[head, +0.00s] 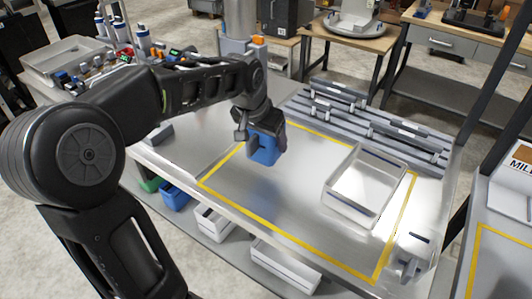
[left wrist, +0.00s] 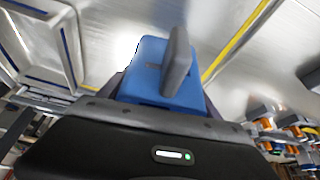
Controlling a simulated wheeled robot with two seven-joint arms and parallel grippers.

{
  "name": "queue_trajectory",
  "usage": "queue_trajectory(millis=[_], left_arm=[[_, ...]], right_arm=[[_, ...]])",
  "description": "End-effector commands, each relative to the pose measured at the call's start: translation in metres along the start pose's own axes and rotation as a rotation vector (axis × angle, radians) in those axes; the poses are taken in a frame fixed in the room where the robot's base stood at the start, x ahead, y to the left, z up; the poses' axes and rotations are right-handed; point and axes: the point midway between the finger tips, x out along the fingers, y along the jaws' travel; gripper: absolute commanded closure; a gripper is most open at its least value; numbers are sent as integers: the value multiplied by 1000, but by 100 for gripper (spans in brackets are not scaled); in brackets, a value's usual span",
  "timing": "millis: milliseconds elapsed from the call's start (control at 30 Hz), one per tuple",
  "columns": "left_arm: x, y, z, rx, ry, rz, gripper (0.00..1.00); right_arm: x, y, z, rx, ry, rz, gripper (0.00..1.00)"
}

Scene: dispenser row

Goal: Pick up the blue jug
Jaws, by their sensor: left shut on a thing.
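The blue jug (head: 264,147) is in the head view near the back left of the yellow-taped area on the metal table. In the left wrist view the blue jug (left wrist: 150,62) fills the space in front of the gripper body. My left gripper (head: 262,128) comes down on it from above and is shut on it. The jug's far side is hidden by the gripper. I cannot tell whether its base touches the table. My right gripper is not in view.
A clear-walled tray (head: 342,207) stands on the right of the taped area. Grey rails (head: 372,118) run along the table's back edge. Bins (head: 174,196) sit on a shelf below the front edge. The middle of the taped area (head: 270,207) is clear.

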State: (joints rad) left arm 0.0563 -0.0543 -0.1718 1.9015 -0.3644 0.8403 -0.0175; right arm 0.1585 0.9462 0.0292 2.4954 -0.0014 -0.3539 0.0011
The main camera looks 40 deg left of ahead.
Motion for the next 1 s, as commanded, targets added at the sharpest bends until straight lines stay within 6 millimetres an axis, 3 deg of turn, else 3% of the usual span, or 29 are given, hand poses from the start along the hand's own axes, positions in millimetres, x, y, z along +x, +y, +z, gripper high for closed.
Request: queue_trajectory(millis=[100,267,1000], left_arm=[[-18,0,-8,1,3,0,70],[-29,0,-12,0,1,0,70],[-29,0,-12,1,0,0,70]], right_arm=[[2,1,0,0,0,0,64],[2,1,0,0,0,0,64],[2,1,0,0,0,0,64]])
